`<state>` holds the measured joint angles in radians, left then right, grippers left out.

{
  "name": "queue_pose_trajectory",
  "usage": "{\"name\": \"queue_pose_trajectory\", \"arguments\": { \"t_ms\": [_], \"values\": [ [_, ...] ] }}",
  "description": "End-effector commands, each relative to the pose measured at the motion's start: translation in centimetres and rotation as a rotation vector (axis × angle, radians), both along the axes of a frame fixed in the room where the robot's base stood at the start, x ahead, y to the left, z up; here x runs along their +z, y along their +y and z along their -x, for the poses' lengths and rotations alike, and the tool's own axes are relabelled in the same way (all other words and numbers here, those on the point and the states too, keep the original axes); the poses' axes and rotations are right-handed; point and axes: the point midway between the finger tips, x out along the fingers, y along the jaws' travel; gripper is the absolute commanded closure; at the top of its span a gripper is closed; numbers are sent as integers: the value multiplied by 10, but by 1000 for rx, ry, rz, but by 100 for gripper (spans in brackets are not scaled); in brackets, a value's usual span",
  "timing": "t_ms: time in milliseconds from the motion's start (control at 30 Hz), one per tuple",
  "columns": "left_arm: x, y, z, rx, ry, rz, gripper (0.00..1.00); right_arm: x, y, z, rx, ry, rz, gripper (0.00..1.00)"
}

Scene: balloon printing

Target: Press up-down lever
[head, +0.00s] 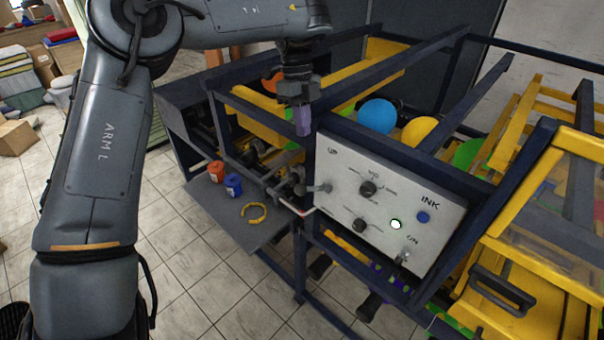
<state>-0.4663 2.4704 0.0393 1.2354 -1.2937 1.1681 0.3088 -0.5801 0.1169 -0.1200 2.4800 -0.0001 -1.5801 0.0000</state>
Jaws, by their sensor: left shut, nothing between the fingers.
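The grey control panel (345,215) is on the front of the balloon printing machine. A silver lever (320,187) sticks out at its left side, below a small label that seems to read "UP". A second small silver lever (403,256) sits at the lower right, near a label that seems to read "ON". My left gripper (303,130) is above the panel's upper left corner, pointing down, with its purple fingers shut and empty. It is apart from both levers in the picture. My right gripper is not in view.
The panel also has black knobs (368,189), a lit white-green button (396,224) and a blue button (423,217). A grey side shelf (225,215) holds an orange jar (216,171), a blue jar (233,185) and a yellow ring (253,212). Dark frame bars (390,60) surround the balloons.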

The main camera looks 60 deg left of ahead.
Motion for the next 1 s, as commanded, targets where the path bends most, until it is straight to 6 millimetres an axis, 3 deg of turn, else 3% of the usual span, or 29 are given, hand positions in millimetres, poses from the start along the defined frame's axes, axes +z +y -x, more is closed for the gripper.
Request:
{"name": "queue_pose_trajectory", "arguments": {
  "t_ms": [267, 767, 1000],
  "values": [
    [-15, -3, 1, -1, 2, 4, 100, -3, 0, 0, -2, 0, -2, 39],
    [-97, -24, 3, -1, 1, 6, 100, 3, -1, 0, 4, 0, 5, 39],
    [-124, -22, 11, -1, 2, 3, 100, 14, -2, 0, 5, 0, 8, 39]
  ]
}}
